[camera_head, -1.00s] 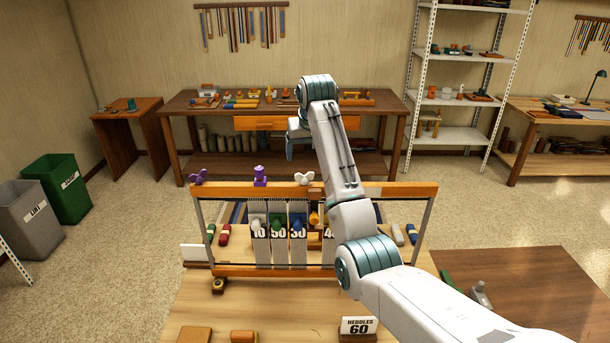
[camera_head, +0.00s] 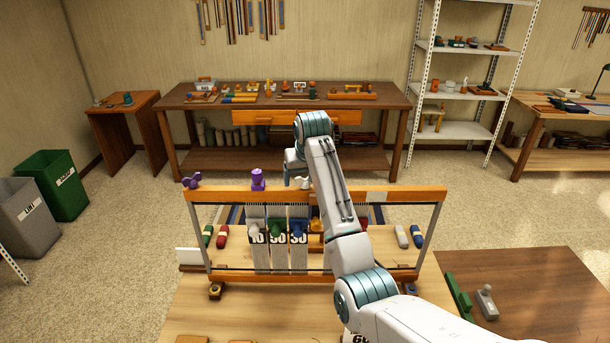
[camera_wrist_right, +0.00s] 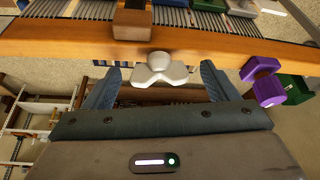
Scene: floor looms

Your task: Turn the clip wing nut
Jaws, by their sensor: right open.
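A white wing nut (camera_head: 304,183) sits on the top bar of the wooden loom frame (camera_head: 400,194). In the right wrist view the wing nut (camera_wrist_right: 160,68) shows between the two fingers of my right gripper (camera_wrist_right: 158,85), near the wooden bar (camera_wrist_right: 60,42). The fingers are spread with gaps on both sides of it. In the head view my right gripper (camera_head: 296,170) is partly hidden by its own arm, just behind the bar. A purple wing nut (camera_head: 191,181) and a purple knob (camera_head: 258,180) stand further left on the bar. My left gripper is not in view.
Numbered heddle bundles (camera_head: 278,235) hang in the frame, with coloured rolls (camera_head: 221,237) beside them. A workbench (camera_head: 390,100) stands behind, across clear floor.

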